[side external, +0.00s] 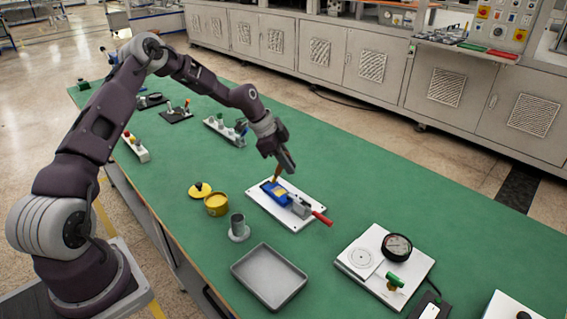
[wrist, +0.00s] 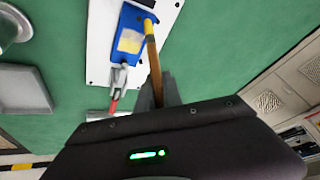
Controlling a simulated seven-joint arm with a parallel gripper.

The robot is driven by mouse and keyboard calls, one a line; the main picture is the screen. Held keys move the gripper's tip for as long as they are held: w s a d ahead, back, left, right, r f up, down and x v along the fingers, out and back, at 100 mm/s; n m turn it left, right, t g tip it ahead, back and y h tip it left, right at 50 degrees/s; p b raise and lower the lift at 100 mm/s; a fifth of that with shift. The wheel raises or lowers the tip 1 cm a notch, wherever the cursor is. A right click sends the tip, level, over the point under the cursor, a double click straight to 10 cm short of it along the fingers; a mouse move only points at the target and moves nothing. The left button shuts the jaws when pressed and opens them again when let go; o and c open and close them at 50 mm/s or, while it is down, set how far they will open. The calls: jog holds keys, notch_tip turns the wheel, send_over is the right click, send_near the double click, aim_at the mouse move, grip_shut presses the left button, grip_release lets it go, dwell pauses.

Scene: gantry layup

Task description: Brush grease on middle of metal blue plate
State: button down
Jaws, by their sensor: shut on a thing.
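The blue metal plate (side external: 276,191) lies on a white base plate (side external: 258,206) near the middle of the green table. It also shows in the wrist view (wrist: 131,22), with a yellowish patch (wrist: 130,40) on its middle. A toggle clamp with a red handle (side external: 321,217) sits at its near right end. My gripper (side external: 280,168) is shut on a brush (wrist: 152,52) with a wooden handle, above the far end of the blue plate. The yellow brush tip is at or just above the plate's edge; I cannot tell if it touches. A yellow grease tin (side external: 217,204) stands open to the left.
A yellow lid with a black knob (side external: 200,190), a grey cup on a round base (side external: 238,228) and an empty grey tray (side external: 269,278) are near the white base. A gauge board (side external: 385,265) stands at the right.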

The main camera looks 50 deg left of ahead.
jog(key=w, duration=0.1)
jog(key=w+f, duration=0.1)
jog(key=w, duration=0.1)
jog(key=shift+w+f, duration=0.35)
jog(key=s, duration=0.4)
jog(key=shift+s+f, duration=0.1)
jog(key=shift+s, duration=1)
notch_tip(320, 180, up, 10)
jog(key=shift+w, duration=0.15)
